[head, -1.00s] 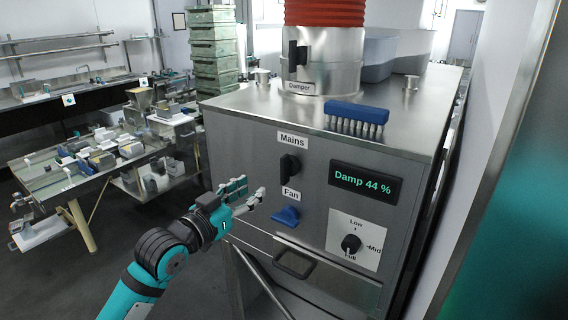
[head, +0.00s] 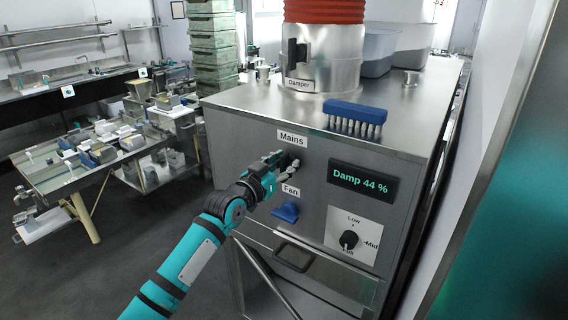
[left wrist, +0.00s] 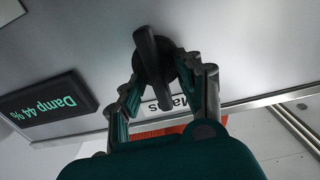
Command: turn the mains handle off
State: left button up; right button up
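The black mains handle (left wrist: 152,62) is a bar on a round base on the steel panel. In the left wrist view it stands nearly upright, slightly tilted. My left gripper (head: 287,163) is at the handle under the "Mains" label (head: 292,140) and hides most of it in the head view. In the left wrist view the left gripper's fingers (left wrist: 161,66) are apart, one on each side of the handle, with some gap visible. Whether a fingertip touches it I cannot tell. My right gripper is in neither view.
Close below are the blue fan handle (head: 286,212) and a drawer pull (head: 294,256). The damp display (head: 361,184) and a black dial (head: 349,240) are to the right. A blue brush (head: 355,115) lies on the cabinet top.

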pick_arm(q)
grip_shut()
jog(key=shift+n, duration=0.4)
jog(key=n, duration=0.5)
jog(key=shift+w+a+f+n, duration=0.15)
jog(key=shift+a+f+n, duration=0.05)
jog(key=shift+a+n, duration=0.1)
jog(key=n+p, duration=0.1)
jog(key=n, duration=0.2)
jog(key=n+p, duration=0.1)
jog(key=n, duration=0.3)
jog(key=f+n+p, duration=0.1)
jog(key=n, duration=0.3)
jog(key=shift+w+a, duration=0.2)
jog(key=shift+a, duration=0.05)
jog(key=shift+n, duration=0.3)
